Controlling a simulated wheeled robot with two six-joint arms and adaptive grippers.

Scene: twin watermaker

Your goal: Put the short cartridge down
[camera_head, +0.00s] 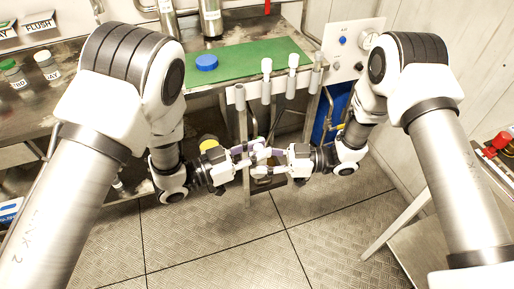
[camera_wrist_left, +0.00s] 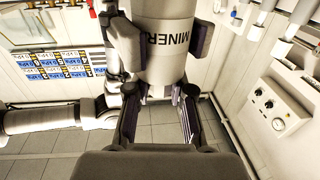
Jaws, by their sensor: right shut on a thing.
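The short cartridge (camera_wrist_left: 165,45) is a pale cylinder with dark lettering starting "MINER", seen close up in the left wrist view. In the head view it shows only as a small pale shape (camera_head: 261,156) between my two grippers, mostly covered by them. My right gripper (camera_head: 273,156) is shut on it from the right.
A green mat (camera_head: 245,64) with a blue lid (camera_head: 206,62) lies on the bench behind. Pale upright pipe ends (camera_head: 293,62) stand along the bench's front edge. A gauge panel (camera_head: 350,48) is at the back right. Bare floor (camera_head: 215,235) lies in front.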

